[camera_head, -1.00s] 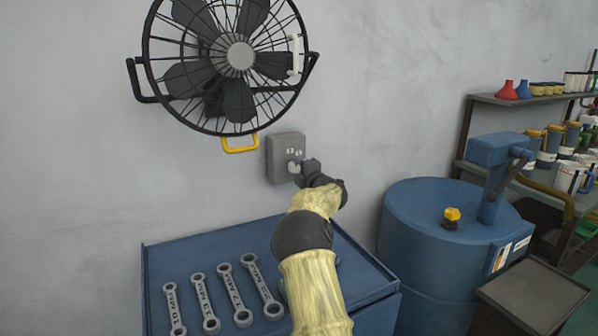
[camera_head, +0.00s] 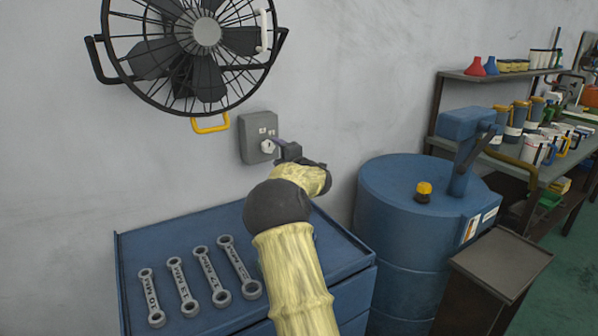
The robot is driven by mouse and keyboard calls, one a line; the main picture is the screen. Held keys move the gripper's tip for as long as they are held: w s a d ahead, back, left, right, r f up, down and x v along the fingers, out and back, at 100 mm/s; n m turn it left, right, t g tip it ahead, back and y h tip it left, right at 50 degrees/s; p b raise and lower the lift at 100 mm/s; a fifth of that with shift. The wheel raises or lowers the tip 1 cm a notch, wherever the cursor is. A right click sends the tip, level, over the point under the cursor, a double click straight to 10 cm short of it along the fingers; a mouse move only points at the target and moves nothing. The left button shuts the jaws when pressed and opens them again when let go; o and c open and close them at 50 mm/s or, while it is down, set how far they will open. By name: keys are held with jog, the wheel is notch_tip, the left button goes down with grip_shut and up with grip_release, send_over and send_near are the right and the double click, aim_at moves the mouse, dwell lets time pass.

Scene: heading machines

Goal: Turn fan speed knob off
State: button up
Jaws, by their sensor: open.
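The fan speed knob (camera_head: 267,146) is a small white dial on the front of a grey control box (camera_head: 250,139) on the wall. My gripper (camera_head: 278,143) is at the right side of the knob, at about its height. Its jaws are open; the picture is too small to tell whether they touch the knob. The knob is largely visible, with small white labels above it. The black caged wall fan (camera_head: 207,33) hangs above and left of the box.
A yellow handle (camera_head: 210,128) hangs under the fan. Below the box, a blue cabinet (camera_head: 150,246) holds several wrenches (camera_head: 184,287). A blue drum machine (camera_head: 415,185) with a yellow button stands at right, and shelves (camera_head: 500,76) with bottles and cups stand behind it.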

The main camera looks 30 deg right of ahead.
jog(key=s+b, duration=0.1)
jog(key=s, duration=1.1)
jog(key=shift+s+d, duration=0.15)
jog(key=shift+s, duration=0.25)
